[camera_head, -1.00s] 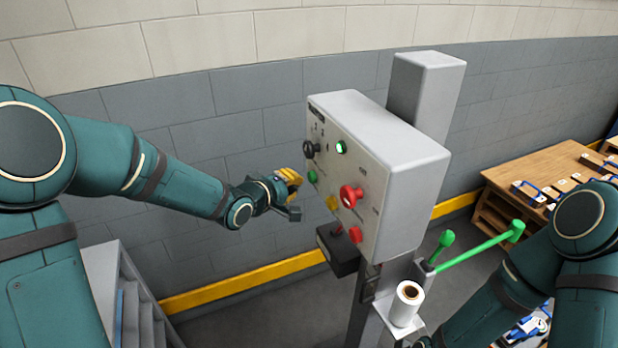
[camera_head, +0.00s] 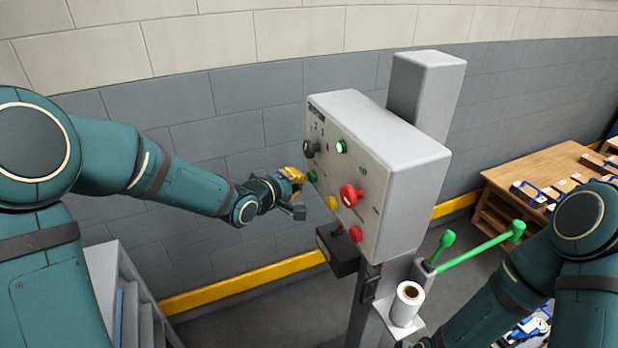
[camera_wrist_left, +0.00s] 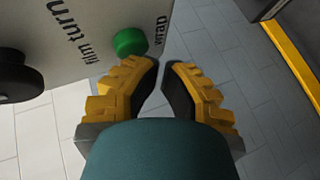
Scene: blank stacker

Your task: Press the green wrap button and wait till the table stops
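The green wrap button (camera_head: 312,177) is on the left-facing front of the grey control box, below a black knob. In the left wrist view the green button (camera_wrist_left: 130,41) sits beside the printed word "wrap", just beyond the left fingertip. My left gripper (camera_head: 299,178) has yellow fingers and is right in front of the button. In the left wrist view its fingertips (camera_wrist_left: 162,64) almost meet, with a thin gap and nothing held. I cannot tell whether they touch the button. My right gripper is out of view; the turning table is not visible.
The box also carries a black knob (camera_head: 308,149), a lit green lamp (camera_head: 341,147), a red mushroom button (camera_head: 350,195) and a yellow button (camera_head: 332,203). A wooden bench (camera_head: 530,175) stands at right.

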